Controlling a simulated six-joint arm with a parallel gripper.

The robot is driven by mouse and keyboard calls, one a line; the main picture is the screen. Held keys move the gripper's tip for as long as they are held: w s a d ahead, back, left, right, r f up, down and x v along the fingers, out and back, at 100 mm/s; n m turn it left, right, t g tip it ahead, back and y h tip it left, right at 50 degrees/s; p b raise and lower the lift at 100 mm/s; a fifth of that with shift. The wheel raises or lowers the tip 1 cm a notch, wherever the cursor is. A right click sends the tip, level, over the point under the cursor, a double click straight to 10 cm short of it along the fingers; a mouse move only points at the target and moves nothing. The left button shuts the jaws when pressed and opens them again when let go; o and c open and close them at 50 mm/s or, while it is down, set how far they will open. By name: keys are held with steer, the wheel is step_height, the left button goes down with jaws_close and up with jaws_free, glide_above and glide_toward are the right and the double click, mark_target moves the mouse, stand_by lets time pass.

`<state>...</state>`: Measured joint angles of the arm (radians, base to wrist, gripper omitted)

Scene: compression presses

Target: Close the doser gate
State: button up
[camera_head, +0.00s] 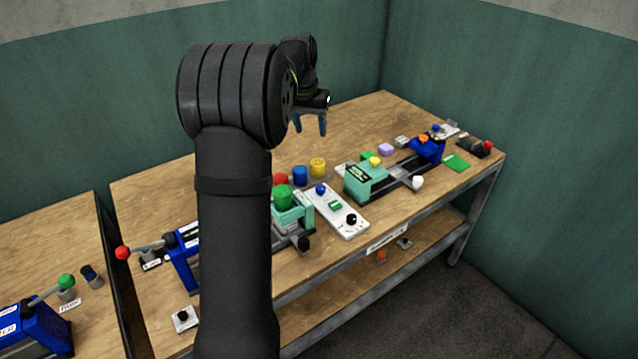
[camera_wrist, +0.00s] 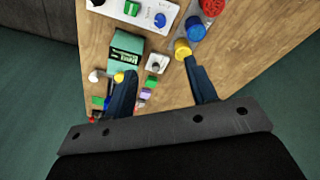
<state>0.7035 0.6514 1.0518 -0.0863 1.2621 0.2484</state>
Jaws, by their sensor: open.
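My gripper (camera_head: 309,127) is open and empty, held above the back of the workbench. In the wrist view its two blue fingers (camera_wrist: 160,68) are spread apart with nothing between them. No label reading "doser" is legible, so I cannot tell which part is the doser gate. A teal machine (camera_head: 360,185) with a dark label stands right of centre, with a white round knob (camera_head: 418,182) at its front and a yellow knob (camera_head: 375,161) on it. It also shows in the wrist view (camera_wrist: 124,46). A second teal unit (camera_head: 297,210) with a green knob is partly hidden behind my arm.
A white control panel (camera_head: 340,213) lies between the teal units. Red, blue and yellow (camera_head: 318,167) cylinders stand behind it. A blue device (camera_head: 428,150) stands at the far right. A blue press (camera_head: 184,262) with a red-knobbed lever stands left. Bare wood (camera_head: 350,125) lies at the back.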

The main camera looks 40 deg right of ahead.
mark_target(321, 187)
steer(key=d+f+m, duration=0.1)
steer(key=f+m, duration=0.2)
steer(key=f, duration=0.5)
steer(key=w+d+f+m+y, duration=0.1)
steer(key=f+m, duration=0.3)
steer(key=f, duration=0.4)
steer(key=w+d+f+m+y, duration=0.1)
steer(key=d+f+m, duration=0.2)
steer(key=f, duration=0.5)
steer(key=shift+w+f+g, duration=0.15)
steer(key=shift+f+g, duration=0.15)
steer(key=shift+g, duration=0.1)
steer(key=c, duration=1)
